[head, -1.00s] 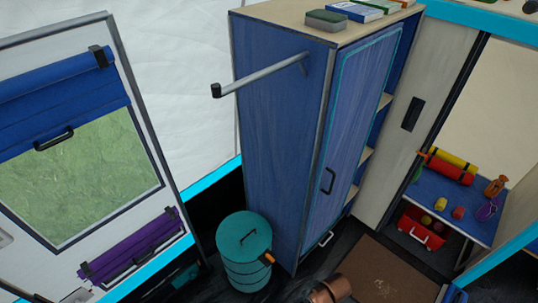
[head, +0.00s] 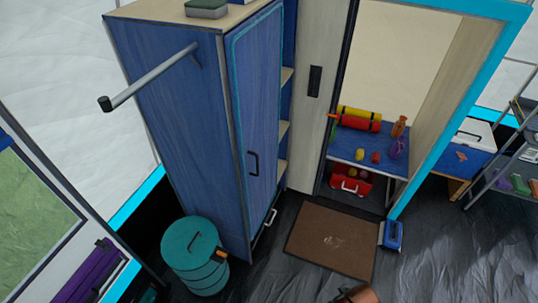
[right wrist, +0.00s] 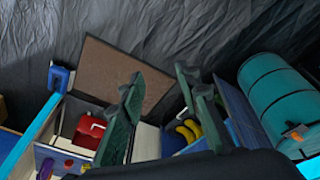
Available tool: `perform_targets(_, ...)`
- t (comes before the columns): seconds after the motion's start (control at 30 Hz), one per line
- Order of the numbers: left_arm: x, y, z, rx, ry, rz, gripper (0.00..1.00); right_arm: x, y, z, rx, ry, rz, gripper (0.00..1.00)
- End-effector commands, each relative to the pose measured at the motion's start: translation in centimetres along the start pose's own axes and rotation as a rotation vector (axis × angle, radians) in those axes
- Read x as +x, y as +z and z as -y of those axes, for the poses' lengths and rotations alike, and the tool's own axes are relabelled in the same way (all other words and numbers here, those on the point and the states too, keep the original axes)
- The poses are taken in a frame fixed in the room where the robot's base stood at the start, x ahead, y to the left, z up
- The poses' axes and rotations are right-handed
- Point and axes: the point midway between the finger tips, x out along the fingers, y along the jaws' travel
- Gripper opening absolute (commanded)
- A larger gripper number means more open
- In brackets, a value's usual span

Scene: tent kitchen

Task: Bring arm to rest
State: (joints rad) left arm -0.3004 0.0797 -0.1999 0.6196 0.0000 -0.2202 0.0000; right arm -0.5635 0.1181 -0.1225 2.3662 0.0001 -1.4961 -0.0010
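My right gripper (right wrist: 160,84) shows in the right wrist view, with its two dark green fingers spread apart and nothing between them. Behind the fingers are the floor, the brown doormat (right wrist: 105,62) and the cabinet area, all appearing upside down. My left gripper is not seen in any view.
A tall blue cabinet (head: 185,125) stands left of centre with a rod sticking out. A teal drum (head: 195,257) is beside it. The doormat lies before a doorway, with a blue item (head: 391,236) at its corner. Dark floor (head: 450,250) is clear at lower right.

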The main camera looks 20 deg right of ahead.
Motion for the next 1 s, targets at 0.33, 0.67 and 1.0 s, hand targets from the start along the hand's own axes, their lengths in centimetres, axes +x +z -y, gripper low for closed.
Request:
perform_targets(0.33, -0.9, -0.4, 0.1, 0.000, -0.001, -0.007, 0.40, 8.5, 1.7, 1.1, -0.013, -0.017, 0.033, 0.30)
perform_targets(0.67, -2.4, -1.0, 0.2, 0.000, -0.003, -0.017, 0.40, 21.5, 9.1, 3.2, -0.042, -0.042, 0.087, 0.30)
perform_targets(1.0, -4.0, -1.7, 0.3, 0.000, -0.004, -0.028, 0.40, 29.8, 22.5, 4.7, -0.081, -0.063, 0.148, 0.30)
